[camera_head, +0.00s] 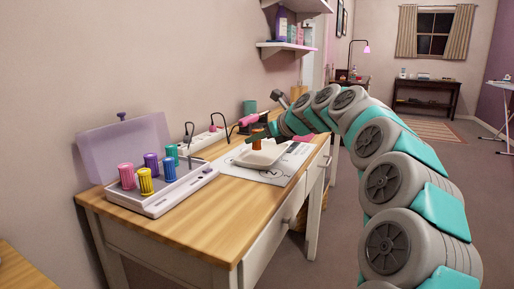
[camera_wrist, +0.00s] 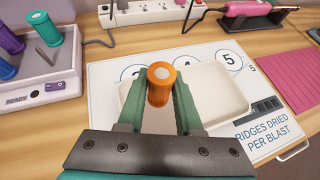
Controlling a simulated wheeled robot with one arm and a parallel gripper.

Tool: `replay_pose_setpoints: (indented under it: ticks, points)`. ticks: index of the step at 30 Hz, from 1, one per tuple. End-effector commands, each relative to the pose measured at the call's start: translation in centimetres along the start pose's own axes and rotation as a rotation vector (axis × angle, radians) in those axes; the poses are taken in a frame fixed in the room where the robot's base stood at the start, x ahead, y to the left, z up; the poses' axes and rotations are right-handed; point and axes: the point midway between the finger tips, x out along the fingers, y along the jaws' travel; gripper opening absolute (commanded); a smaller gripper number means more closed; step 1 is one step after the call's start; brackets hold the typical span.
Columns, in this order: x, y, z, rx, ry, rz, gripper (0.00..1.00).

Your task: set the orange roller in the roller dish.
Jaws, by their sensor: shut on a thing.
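The orange roller (camera_wrist: 160,84) is held upright between the two green fingers of my gripper (camera_wrist: 159,100) in the wrist view. In the head view the orange roller (camera_head: 257,143) shows over the white roller dish (camera_head: 262,157). The dish (camera_wrist: 225,95) lies behind and below the roller in the wrist view, and its inside looks empty. My gripper (camera_head: 262,131) is shut on the roller. I cannot tell whether the roller's lower end touches the dish, as the fingers and roller hide that spot.
A roller case (camera_head: 175,195) with an open lilac lid holds several coloured rollers at the left. The dish stands on a numbered white mat (camera_wrist: 112,75). The front left tabletop (camera_head: 215,230) is clear.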

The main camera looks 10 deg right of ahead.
Motion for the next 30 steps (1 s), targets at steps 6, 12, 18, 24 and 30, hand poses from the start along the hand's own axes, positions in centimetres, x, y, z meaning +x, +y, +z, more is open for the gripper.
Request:
replay_pose_setpoints:
  ticks: [6,12,18,24,30]
  points:
    - [1.1,0.2,-2.0,0.001,0.002,0.005,0.00]
    - [1.6,0.0,-3.0,-0.001,-0.002,0.001,0.00]
    - [1.6,0.0,-3.1,0.000,0.000,0.001,0.00]
    - [1.8,0.1,-3.4,0.001,0.001,0.002,0.42]
    - [1.8,0.1,-3.4,0.000,0.000,0.002,0.64]
